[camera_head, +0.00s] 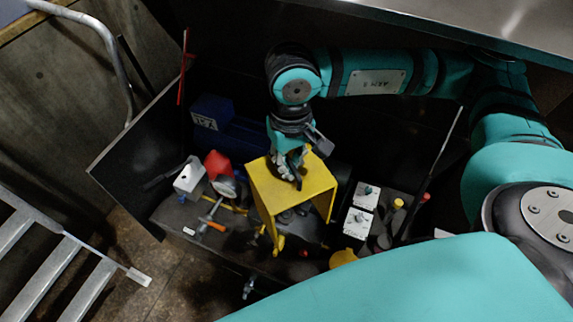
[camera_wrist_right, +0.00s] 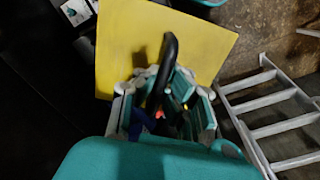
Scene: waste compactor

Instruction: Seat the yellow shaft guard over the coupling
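The yellow shaft guard (camera_head: 262,197) is a bent sheet cover with a flat top and two side walls, open towards the head camera. Its top also shows in the right wrist view (camera_wrist_right: 205,45), with a black loop handle (camera_wrist_right: 168,45). My right gripper (camera_head: 290,165) is at the top of the guard, its fingers (camera_wrist_right: 165,92) closed around the handle. Dark round parts, likely the coupling (camera_head: 288,215), show under the guard, partly hidden by it. I cannot tell whether the guard's lower edges touch the bench. My left gripper is not in view.
A red and white piece (camera_head: 220,168), a white box (camera_head: 188,178) and an orange-handled tool (camera_head: 209,218) lie left of the guard. White switch boxes (camera_head: 361,209) stand close on its right. A blue box (camera_head: 212,112) is behind left. A dark panel (camera_head: 125,165) edges the left side.

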